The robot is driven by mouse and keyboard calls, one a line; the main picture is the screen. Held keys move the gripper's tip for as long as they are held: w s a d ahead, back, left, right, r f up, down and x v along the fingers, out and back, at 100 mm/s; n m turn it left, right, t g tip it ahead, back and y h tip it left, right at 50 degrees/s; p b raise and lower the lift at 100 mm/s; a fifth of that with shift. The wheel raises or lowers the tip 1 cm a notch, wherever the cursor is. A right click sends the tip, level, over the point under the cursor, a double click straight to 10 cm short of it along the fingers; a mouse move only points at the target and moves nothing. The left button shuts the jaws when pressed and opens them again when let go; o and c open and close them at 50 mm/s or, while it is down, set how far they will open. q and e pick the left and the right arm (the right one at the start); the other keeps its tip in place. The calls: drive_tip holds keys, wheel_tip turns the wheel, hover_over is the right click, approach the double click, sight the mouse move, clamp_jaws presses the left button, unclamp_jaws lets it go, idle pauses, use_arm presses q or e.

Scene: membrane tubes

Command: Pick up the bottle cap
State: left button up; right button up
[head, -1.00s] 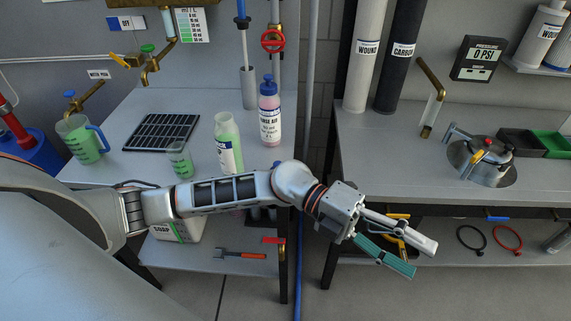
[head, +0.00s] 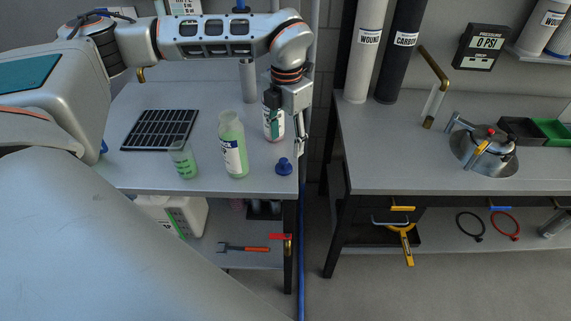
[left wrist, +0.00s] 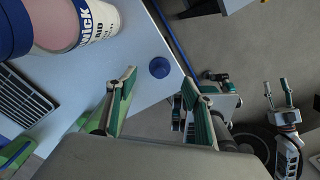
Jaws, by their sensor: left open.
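The blue bottle cap (head: 284,167) sits on the left bench top near its right front corner, to the right of the open-topped green bottle. In the left wrist view the cap (left wrist: 159,67) shows near the bench edge, in line with the gap between the fingers. My left gripper (head: 287,138) hangs above and a little behind the cap, pointing down, open and empty. In the left wrist view its teal-padded fingertips (left wrist: 158,79) are wide apart. At the right of that view is what looks like my right gripper (left wrist: 277,88), too small to judge.
The rinse aid bottle (head: 267,128) stands just behind the left fingers, partly hidden. The green bottle (head: 232,148), a small green beaker (head: 183,163) and a black rack (head: 160,130) stand to the left. The bench's right edge is close to the cap, with a floor gap beyond.

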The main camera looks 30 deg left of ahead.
sight(284, 160)
use_arm(q)
wheel_tip(284, 160, down, 2)
drive_tip(key=shift+s, duration=0.1)
drive_tip(key=f, duration=0.2)
drive_tip(key=s+f, duration=0.1)
drive_tip(key=f, duration=0.1)
drive_tip(key=shift+a+f+p, duration=0.1)
drive_tip(key=shift+p, duration=0.25)
drive_tip(key=shift+w+f, duration=0.1)
drive_tip(key=shift+f, duration=0.45)
drive_tip(key=c, duration=0.8)
